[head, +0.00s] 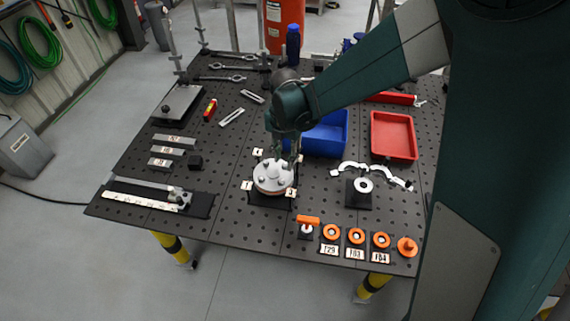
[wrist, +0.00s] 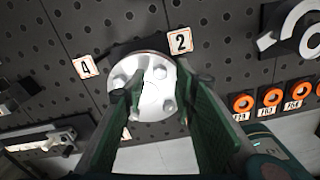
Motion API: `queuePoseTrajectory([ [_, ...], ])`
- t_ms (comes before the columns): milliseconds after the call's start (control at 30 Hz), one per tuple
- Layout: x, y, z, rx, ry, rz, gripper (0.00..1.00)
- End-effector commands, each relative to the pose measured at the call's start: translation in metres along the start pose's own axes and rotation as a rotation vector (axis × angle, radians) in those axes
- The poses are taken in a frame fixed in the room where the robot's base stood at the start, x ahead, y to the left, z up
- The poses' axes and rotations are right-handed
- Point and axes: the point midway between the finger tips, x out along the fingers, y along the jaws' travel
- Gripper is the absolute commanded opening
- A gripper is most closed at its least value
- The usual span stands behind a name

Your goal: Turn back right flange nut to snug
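A round pale flange (head: 267,184) with several nuts and bolt heads on top sits on a dark base plate near the middle of the table. It also shows in the wrist view (wrist: 151,100). My gripper (head: 291,158) reaches down over the back right part of the flange, with its fingertips close to the back right nut, which they largely hide in the head view. In the wrist view, my gripper's two green fingers (wrist: 160,88) stand apart over the flange, with nuts visible between them. I cannot tell whether either finger touches a nut.
A blue bin (head: 330,132) stands just behind, a red tray (head: 394,134) at the back right. Orange rings (head: 331,232) line the front right edge. The table left of the flange has free room.

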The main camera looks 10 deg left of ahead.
Motion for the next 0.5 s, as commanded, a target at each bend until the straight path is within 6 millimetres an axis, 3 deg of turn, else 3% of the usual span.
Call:
queuePoseTrajectory([
  [200, 0.021, 0.0, 0.0, 0.0, 0.0, 0.0, 0.28],
  [500, 0.026, 0.0, 0.0, 0.0, 0.0, 0.0, 0.28],
])
